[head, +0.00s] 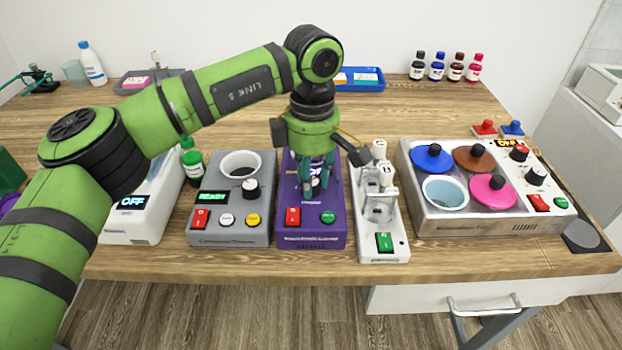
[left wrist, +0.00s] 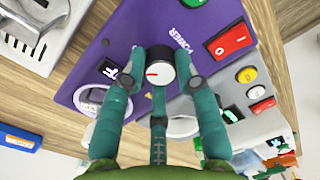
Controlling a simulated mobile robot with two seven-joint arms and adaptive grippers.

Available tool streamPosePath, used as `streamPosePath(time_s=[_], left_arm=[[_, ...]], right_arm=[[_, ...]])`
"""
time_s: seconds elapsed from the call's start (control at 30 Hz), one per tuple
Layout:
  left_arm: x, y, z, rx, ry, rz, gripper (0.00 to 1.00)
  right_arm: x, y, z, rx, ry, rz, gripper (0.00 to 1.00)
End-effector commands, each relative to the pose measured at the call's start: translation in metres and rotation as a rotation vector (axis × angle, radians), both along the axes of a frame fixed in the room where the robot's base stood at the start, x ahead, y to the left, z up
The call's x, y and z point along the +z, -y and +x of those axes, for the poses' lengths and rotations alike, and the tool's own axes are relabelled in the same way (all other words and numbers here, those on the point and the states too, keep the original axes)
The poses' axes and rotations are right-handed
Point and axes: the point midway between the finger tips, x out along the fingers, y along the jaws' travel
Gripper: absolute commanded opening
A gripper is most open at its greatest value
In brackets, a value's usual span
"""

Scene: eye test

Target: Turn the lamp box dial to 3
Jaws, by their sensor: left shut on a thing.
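The purple box (head: 297,239), which I take for the lamp box, stands mid-bench with a red and a green button on its front. It also shows in the left wrist view (left wrist: 140,22). Its dial (left wrist: 160,75) has a white cap with a red mark pointing left in that view; no scale numbers are readable. My left gripper (head: 316,184) is over this box, fingers down. In the left wrist view its fingers (left wrist: 160,62) are on both sides of the dial, shut on it. The fingers partly hide the box's display, which seems to read OFF. My right gripper is not in view.
A grey box (head: 232,236) reading READY stands close on the left, and a white device (head: 384,252) close on the right. A large box with several coloured lids (head: 445,222) is further right. Wood is clear along the front edge.

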Motion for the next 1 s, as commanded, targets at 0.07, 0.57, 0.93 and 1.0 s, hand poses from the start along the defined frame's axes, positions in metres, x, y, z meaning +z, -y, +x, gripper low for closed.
streamPosePath(time_s=[0.07,0.57,0.93,1.0], left_arm=[[-0.0012,0.0007,-0.0006,-0.064,-0.001,0.0,0.0],[-0.0011,0.0006,-0.001,-0.319,-0.003,0.0,0.0],[-0.001,0.0006,-0.0011,-0.346,-0.003,0.0,0.0],[-0.001,0.0006,-0.0011,-0.346,-0.003,0.0,0.0]], right_arm=[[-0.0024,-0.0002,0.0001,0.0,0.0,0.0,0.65],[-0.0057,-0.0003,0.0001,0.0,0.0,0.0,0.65],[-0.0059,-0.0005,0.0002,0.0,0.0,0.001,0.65],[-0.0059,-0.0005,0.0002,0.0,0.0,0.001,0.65]])
